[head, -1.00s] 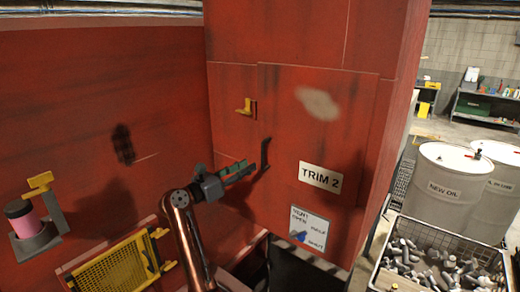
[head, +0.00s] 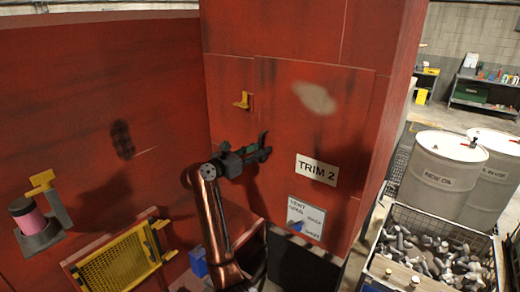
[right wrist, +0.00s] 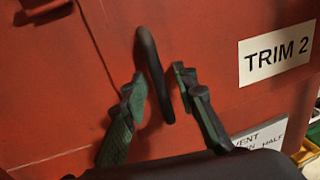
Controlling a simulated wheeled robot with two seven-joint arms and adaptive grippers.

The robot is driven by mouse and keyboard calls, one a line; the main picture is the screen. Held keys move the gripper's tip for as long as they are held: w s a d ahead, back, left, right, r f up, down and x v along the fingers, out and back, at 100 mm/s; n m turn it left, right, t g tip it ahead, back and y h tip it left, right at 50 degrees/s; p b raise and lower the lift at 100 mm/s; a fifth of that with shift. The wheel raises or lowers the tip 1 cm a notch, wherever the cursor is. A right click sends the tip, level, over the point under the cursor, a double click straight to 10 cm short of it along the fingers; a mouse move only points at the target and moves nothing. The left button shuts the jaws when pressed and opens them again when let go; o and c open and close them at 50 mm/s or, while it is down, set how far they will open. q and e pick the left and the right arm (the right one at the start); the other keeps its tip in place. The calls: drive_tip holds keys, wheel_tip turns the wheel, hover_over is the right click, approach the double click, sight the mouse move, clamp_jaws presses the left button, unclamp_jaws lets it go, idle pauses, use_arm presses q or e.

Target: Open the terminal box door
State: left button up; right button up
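The terminal box door (head: 350,120) is a red panel labelled TRIM 2 on the red cabinet, and it looks shut flush. Its dark upright handle (head: 264,139) is near the panel's left edge, partly hidden by my gripper. A yellow latch (head: 242,100) sits just left of the door. My right gripper (head: 262,154) is at the handle. In the right wrist view its two fingers (right wrist: 157,78) are open, with the handle (right wrist: 150,55) between them and a gap visible on both sides. I cannot tell how deep the handle sits. My left gripper is not in view.
A yellow mesh guard (head: 118,262) and a pink cylinder in a grey holder (head: 32,222) are at the lower left. A white VENT placard (head: 306,217) is below the TRIM 2 label (head: 317,169). White drums (head: 440,175) and a crate of parts (head: 408,219) stand at right.

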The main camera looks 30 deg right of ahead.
drive_tip(key=shift+c, duration=0.3)
clamp_jaws()
idle(0.3)
